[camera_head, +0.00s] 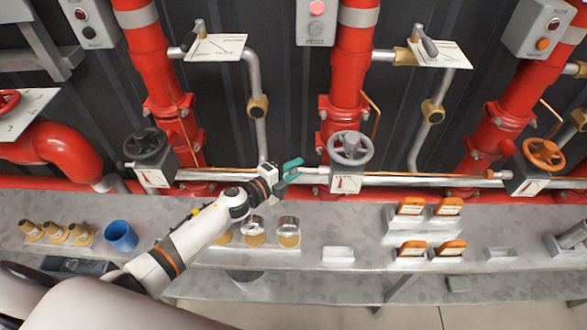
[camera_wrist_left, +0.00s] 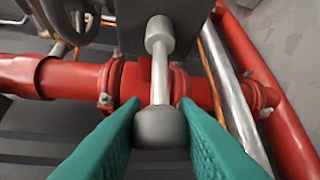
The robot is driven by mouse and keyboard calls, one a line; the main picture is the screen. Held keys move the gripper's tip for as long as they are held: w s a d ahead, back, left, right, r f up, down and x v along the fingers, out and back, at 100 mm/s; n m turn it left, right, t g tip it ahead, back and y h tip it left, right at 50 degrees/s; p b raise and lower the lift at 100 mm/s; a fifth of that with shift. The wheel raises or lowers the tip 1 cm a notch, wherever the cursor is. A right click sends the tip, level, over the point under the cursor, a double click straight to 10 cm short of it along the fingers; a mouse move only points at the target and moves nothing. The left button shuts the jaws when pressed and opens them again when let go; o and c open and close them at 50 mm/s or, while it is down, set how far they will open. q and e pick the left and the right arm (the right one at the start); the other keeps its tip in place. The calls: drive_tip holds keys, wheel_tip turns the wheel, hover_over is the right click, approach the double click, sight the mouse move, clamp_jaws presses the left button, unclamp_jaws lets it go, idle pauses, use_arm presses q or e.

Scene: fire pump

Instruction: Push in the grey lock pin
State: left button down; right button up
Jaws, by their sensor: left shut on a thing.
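The grey lock pin (camera_wrist_left: 160,88) has a round knob at its near end and runs straight to the dark valve box (camera_wrist_left: 135,25) in the left wrist view. My left gripper's teal fingers (camera_wrist_left: 160,135) are shut on the knob, one on each side. In the head view, my left gripper (camera_head: 290,172) is at the left of the middle valve box (camera_head: 346,184), which carries the grey handwheel (camera_head: 350,148). The pin (camera_head: 316,170) shows as a short light rod between the fingers and that box. My right gripper is not in view.
A black handwheel (camera_head: 146,146) is at the left and an orange one (camera_head: 543,154) at the right. Red pipes run behind. A grey shelf (camera_head: 350,222) below holds a blue cup (camera_head: 121,236), brass fittings (camera_head: 54,232) and orange-topped blocks (camera_head: 411,206).

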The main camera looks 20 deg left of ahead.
sight(304, 171)
use_arm(q)
drive_tip(key=shift+w+d, duration=0.25)
drive_tip(key=shift+d, duration=0.6)
drive_tip(key=shift+w+d, duration=0.2)
drive_tip(key=shift+d, duration=0.6)
drive_tip(key=c, duration=1.5)
unclamp_jaws()
drive_tip(key=o, duration=0.4)
drive_tip(key=shift+d, duration=0.1)
drive_tip(key=shift+s+a, duration=0.35)
drive_tip(key=v, duration=1.1)
drive_tip(key=shift+s+d+b, duration=0.1)
drive_tip(key=shift+b, duration=0.25)
